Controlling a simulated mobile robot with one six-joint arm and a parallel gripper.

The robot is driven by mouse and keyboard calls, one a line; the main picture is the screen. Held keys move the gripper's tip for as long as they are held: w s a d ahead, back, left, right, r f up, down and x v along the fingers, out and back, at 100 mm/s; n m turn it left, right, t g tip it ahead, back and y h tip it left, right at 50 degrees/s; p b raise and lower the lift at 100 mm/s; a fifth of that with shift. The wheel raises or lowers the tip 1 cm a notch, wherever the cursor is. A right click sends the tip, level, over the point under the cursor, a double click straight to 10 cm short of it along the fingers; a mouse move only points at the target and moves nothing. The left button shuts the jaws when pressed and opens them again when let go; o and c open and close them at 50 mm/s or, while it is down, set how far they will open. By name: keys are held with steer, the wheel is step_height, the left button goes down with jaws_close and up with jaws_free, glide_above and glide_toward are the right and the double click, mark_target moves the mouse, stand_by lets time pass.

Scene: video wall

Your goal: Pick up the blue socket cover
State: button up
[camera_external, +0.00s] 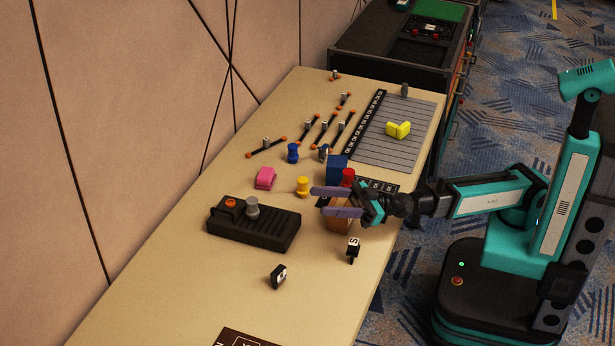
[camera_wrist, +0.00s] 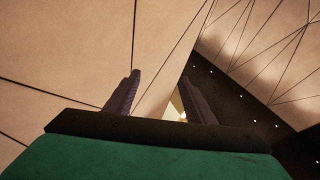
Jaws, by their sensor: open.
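Two blue things show in the external view, and I cannot tell for sure which is the socket cover. One is a small, rounded blue piece (camera_external: 293,152) standing upright near the table's middle. The other is a larger blue block (camera_external: 337,168), partly hidden, just behind my gripper in the picture. My gripper (camera_external: 319,201) is open, its purple fingers pointing left over the table's right side. Nothing shows between the fingers. In the wrist view my gripper (camera_wrist: 158,90) faces the wall, and no blue thing shows there.
A yellow piece (camera_external: 303,187) stands just left of the fingers, with a red piece (camera_external: 348,177) behind them. A black box with a grey knob (camera_external: 253,217) is at left, a pink piece (camera_external: 265,178) beyond it.

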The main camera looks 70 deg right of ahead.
mark_target(322, 146)
steer(key=w+d+r+m+t+h+b, duration=0.2)
steer(key=w+d+r, duration=0.2)
steer(key=d, duration=0.6)
steer(key=w+d+r+m+t+h+b, duration=0.1)
steer(key=w+d+r+m+b, duration=0.2)
steer(key=d, duration=0.6)
steer(key=w+d+f+g+h+p, duration=0.1)
steer(key=w+d+f+g+h, duration=0.2)
steer(key=d+f, duration=0.7)
steer(key=w+d+f+g+h+p, duration=0.2)
steer(key=d+f, duration=0.9)
steer(key=d, duration=0.8)
steer(key=w+g+h, duration=0.1)
steer(key=w+g, duration=0.1)
steer(key=w, duration=0.1)
steer(key=shift+w+h, duration=0.3)
steer(key=shift+w, duration=0.1)
steer(key=shift+w+a+p, duration=0.1)
steer(key=shift+p, duration=0.5)
steer(key=shift+w+a+p, duration=0.15)
steer(key=shift+w+p, duration=0.15)
steer(key=shift+p, duration=0.2)
steer(key=p+x, duration=0.2)
steer(key=p, duration=0.1)
steer(key=shift+f, duration=0.1)
steer(key=shift+w+p, duration=0.15)
steer(key=shift+p, duration=0.55)
